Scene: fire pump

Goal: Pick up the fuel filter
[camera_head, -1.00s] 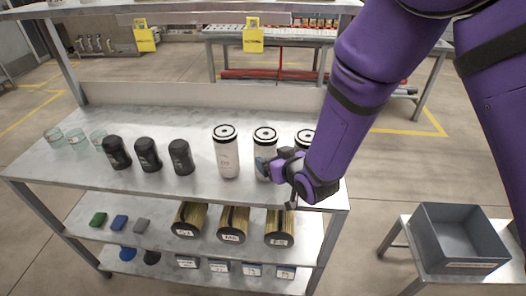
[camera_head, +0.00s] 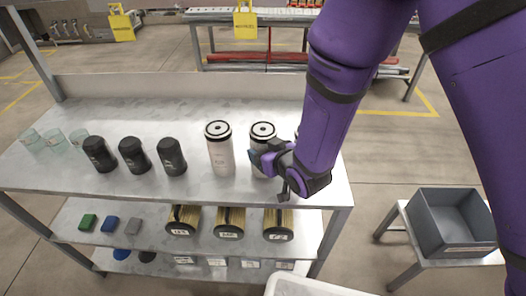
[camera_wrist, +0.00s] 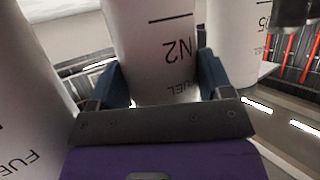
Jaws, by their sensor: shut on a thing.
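Three white cylindrical fuel filters with black-ringed tops stand in a row on the upper metal shelf. My gripper (camera_head: 258,160) is shut around the middle filter (camera_head: 263,132), whose label reads "FUEL" and "N2" in the wrist view (camera_wrist: 165,45). Its blue fingers lie on either side of that filter's body. The filter looks upright; I cannot tell if its base is clear of the shelf. The left filter (camera_head: 219,150) stands apart from it. The right filter (camera_wrist: 235,40) is mostly hidden behind my arm in the head view.
Black canisters (camera_head: 172,160) and glass jars (camera_head: 55,138) stand left on the shelf (camera_head: 130,195). Lower shelves hold gold cylinders (camera_head: 230,220) and coloured blocks (camera_head: 110,224). A grey bin (camera_head: 430,235) stands on a low table at right. Floor shows between.

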